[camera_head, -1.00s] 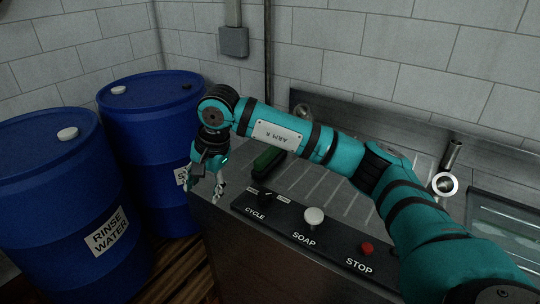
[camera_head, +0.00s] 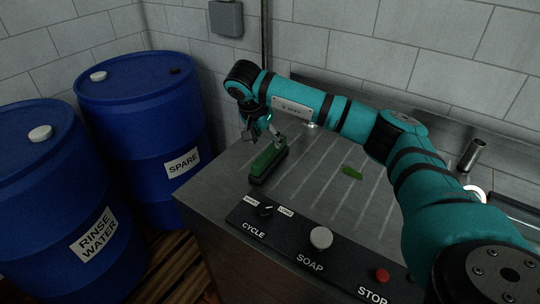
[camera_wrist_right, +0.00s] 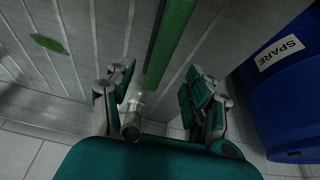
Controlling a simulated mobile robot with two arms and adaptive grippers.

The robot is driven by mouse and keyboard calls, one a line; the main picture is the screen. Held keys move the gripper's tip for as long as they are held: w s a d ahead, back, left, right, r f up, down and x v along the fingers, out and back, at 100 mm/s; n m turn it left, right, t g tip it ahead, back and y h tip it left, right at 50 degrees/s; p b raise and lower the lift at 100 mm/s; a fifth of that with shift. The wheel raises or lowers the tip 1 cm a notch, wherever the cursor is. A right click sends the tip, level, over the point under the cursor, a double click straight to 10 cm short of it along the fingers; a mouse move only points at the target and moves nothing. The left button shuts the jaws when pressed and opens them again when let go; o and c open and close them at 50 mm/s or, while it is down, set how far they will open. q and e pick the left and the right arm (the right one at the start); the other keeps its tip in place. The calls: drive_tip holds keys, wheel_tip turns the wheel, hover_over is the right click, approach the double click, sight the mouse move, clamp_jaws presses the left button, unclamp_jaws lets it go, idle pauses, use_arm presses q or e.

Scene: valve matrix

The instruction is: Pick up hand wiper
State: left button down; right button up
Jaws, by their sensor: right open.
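The hand wiper appears to be the long green bar with a dark lower edge (camera_head: 268,161) on the metal counter near its left end. In the right wrist view the green bar (camera_wrist_right: 170,45) runs down toward the space between my fingers. My right gripper (camera_head: 264,133) is open at the bar's far end. In the wrist view its two spread fingers (camera_wrist_right: 162,95) stand either side of the bar's end, with no clear grip on it. A silver cylinder (camera_wrist_right: 132,118) shows near the left finger; I cannot tell if it belongs to the wiper. My left gripper is not in view.
A control strip with a cycle knob (camera_head: 266,210), soap button (camera_head: 321,238) and red stop button (camera_head: 382,275) lines the counter's front. A small green piece (camera_head: 352,173) lies on the ribbed counter (camera_head: 325,195). Blue drums (camera_head: 150,135) stand left, with a block wall behind.

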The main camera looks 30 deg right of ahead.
sight(269, 150)
drive_tip(key=shift+x, duration=0.95)
drive_tip(key=shift+f+p, duration=0.4)
drive_tip(key=shift+p, duration=0.05)
drive_tip(key=p+x, duration=0.1)
drive_tip(key=x, duration=0.3)
drive_tip(key=shift+f, duration=0.1)
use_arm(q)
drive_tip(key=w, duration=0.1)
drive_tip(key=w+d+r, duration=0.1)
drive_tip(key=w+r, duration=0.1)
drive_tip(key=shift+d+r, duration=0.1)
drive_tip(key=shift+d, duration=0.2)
use_arm(e)
drive_tip(key=shift+c, duration=0.3)
drive_tip(key=c, duration=0.7)
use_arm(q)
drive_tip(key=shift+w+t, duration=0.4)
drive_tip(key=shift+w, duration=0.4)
use_arm(e)
clamp_jaws()
